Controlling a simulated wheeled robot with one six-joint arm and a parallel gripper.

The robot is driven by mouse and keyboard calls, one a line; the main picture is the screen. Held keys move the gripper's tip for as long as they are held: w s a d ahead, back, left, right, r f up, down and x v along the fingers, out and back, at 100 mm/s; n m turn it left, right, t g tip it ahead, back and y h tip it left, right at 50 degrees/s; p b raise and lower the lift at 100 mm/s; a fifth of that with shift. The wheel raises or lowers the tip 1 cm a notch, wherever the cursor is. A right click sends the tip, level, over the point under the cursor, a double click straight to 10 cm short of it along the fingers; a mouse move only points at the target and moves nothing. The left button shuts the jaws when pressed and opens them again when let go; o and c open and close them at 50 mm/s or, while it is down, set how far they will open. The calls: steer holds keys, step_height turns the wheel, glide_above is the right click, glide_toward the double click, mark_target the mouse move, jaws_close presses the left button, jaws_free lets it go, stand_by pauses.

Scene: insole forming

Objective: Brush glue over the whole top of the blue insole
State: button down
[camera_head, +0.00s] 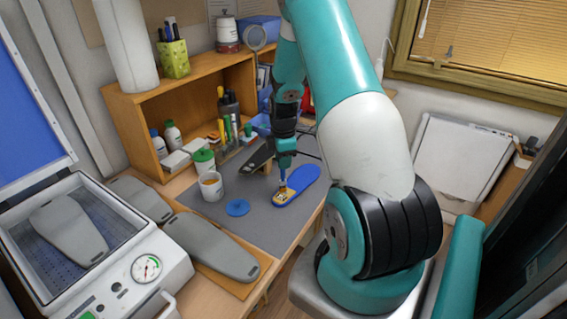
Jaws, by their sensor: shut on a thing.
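The blue insole (304,179) lies on the grey mat (262,234) near the middle of the workbench. A tan-yellow patch, which looks like glue, shows at its near left end; the far end looks plain blue. My gripper (284,165) is above the insole's near left part, pointing down and shut on a small brush (283,184). The brush tip is at or just above the insole; I cannot tell if it touches. An open pot (211,186) with tan content stands left of the insole, and a round blue lid (237,207) lies in front of it.
A dark shoe-shaped piece (258,158) lies behind the insole. A green-capped jar (204,161) and several bottles and tools stand by the wooden shelf (180,93). Grey foot forms (210,246) and a vacuum press (140,265) are at the left.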

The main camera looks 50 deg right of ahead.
steer(key=d, duration=0.6)
steer(key=shift+d+f, duration=0.15)
stand_by(0.8)
steer(key=shift+d, duration=0.1)
steer(key=s+d+b, duration=0.1)
steer(key=s+d, duration=0.1)
steer(key=d, duration=0.7)
steer(key=shift+f+b, duration=0.35)
steer(key=shift+b, duration=0.05)
stand_by(0.8)
